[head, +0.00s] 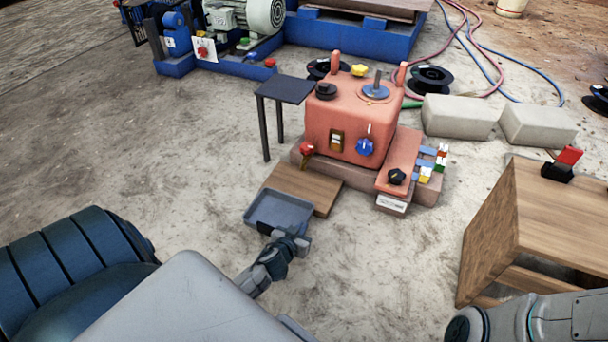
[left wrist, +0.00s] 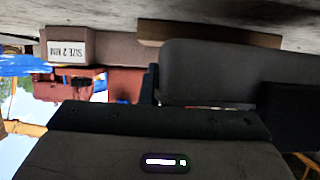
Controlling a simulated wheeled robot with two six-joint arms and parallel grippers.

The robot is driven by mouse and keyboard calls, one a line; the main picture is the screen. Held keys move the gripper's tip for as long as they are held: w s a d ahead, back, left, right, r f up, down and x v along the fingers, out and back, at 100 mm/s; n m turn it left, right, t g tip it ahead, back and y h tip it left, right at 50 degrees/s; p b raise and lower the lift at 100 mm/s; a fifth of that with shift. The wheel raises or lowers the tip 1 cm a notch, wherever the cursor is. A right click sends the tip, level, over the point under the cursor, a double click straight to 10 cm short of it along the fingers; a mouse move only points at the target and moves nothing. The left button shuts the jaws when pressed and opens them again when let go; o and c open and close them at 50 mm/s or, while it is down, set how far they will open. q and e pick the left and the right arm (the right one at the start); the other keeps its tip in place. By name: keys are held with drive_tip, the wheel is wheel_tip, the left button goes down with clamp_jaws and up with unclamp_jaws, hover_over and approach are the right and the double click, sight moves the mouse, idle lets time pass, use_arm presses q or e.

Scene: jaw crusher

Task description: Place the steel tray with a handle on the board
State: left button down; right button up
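The steel tray (head: 280,210) is a shallow grey rectangle with a raised rim. It overlaps the near left part of the brown wooden board (head: 319,185) in the head view; I cannot tell whether they touch. My left gripper (head: 291,238) is at the tray's near side and appears shut on its handle, which the fingers hide. In the left wrist view, which is upside down, the tray (left wrist: 215,72) is a dark slab close to the gripper, and the board (left wrist: 210,35) is a thin brown strip beyond it. My right gripper is out of view.
The red crusher control box (head: 350,130) stands just behind the board, with a red knob (head: 306,149) nearby. A small dark table (head: 286,89) stands behind left. A wooden stand (head: 545,215) is at right. Concrete floor left of the board is clear.

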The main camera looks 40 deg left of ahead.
use_arm(q)
drive_tip(key=b, duration=0.3)
approach(322, 198)
drive_tip(key=w, duration=0.3)
drive_tip(key=w+a, duration=0.1)
drive_tip(key=w, duration=0.1)
drive_tip(key=shift+a+r, duration=0.1)
drive_tip(key=shift+r, duration=0.3)
drive_tip(key=w+b, duration=0.1)
drive_tip(key=w, duration=0.1)
drive_tip(key=w+a+b, duration=0.1)
drive_tip(key=w, duration=0.1)
drive_tip(key=shift+f, duration=0.1)
drive_tip(key=shift+f+b, duration=0.3)
drive_tip(key=shift+b, duration=0.1)
drive_tip(key=shift+r, duration=0.1)
drive_tip(key=c, duration=2.1)
unclamp_jaws()
drive_tip(key=shift+s, duration=0.1)
drive_tip(key=o, duration=0.4)
